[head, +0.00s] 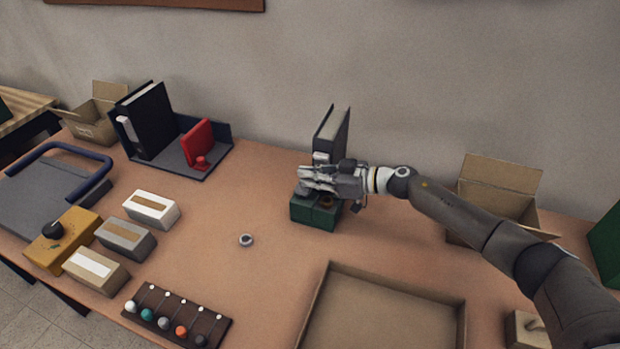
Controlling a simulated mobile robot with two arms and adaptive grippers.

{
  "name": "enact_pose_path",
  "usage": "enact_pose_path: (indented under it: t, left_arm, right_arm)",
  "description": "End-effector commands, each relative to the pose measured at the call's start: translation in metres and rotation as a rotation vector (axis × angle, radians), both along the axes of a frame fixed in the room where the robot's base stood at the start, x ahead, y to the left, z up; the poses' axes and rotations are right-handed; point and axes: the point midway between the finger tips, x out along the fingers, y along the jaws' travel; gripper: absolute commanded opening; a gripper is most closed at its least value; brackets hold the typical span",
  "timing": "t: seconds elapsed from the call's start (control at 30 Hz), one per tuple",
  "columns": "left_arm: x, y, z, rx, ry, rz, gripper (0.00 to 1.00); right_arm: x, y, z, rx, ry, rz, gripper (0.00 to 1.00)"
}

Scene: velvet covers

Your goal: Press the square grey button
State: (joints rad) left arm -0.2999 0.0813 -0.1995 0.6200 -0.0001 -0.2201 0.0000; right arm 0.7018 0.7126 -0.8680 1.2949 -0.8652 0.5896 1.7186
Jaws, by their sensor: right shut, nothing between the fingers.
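A small green box (316,214) stands near the middle of the table. A small grey part (303,190) shows on its top left, mostly hidden under my fingers; I cannot tell its full shape. A dark round part with a brownish centre (327,203) shows on its top right. My right gripper (305,178) is shut and empty, right above the left part of the green box. I cannot tell whether the fingertips touch the grey part. My left gripper is not in view.
A dark binder (333,134) stands behind my right gripper. A shallow open tray (390,312) lies in front, and a cardboard box (495,190) stands behind my right arm. A small grey ring (246,240) lies left of the green box, with clear table around it.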

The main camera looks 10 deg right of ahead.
Motion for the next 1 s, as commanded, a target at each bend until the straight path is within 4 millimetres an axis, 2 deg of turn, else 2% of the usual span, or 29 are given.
enact_pose_path:
  t: [0.47,0.7,1.0]
  left_arm:
    - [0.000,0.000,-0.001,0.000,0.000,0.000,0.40]
    - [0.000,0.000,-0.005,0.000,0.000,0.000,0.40]
    - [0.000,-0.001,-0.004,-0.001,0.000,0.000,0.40]
  right_arm:
    - [0.000,0.000,-0.008,0.001,0.001,0.001,0.00]
    - [-0.001,0.000,-0.035,0.000,0.003,0.001,0.00]
    - [-0.002,0.000,-0.036,-0.002,0.004,0.003,0.00]
